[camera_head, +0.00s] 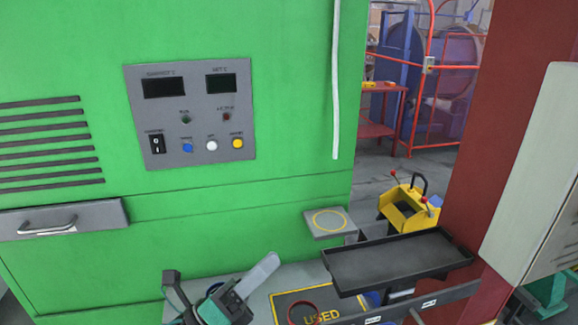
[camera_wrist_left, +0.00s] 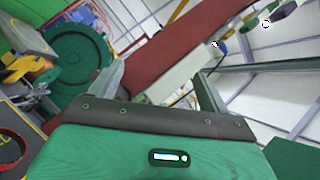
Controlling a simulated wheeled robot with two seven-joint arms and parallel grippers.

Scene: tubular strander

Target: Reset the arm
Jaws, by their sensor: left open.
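My left gripper (camera_head: 222,272) is at the bottom of the head view, in front of the green cabinet. Its two fingers are spread apart with nothing between them. In the left wrist view its fingers (camera_wrist_left: 158,82) also stand apart and empty, tilted toward a dark red post and the ceiling. My right gripper is not in view.
The green cabinet (camera_head: 260,90) carries a control panel (camera_head: 190,128) and a drawer (camera_head: 60,218). A small grey stand (camera_head: 312,219), a black tray (camera_head: 395,262), a yellow device (camera_head: 405,215) and a mat marked USED (camera_head: 285,297) are to the gripper's right. A dark red column (camera_head: 500,90) stands farther right.

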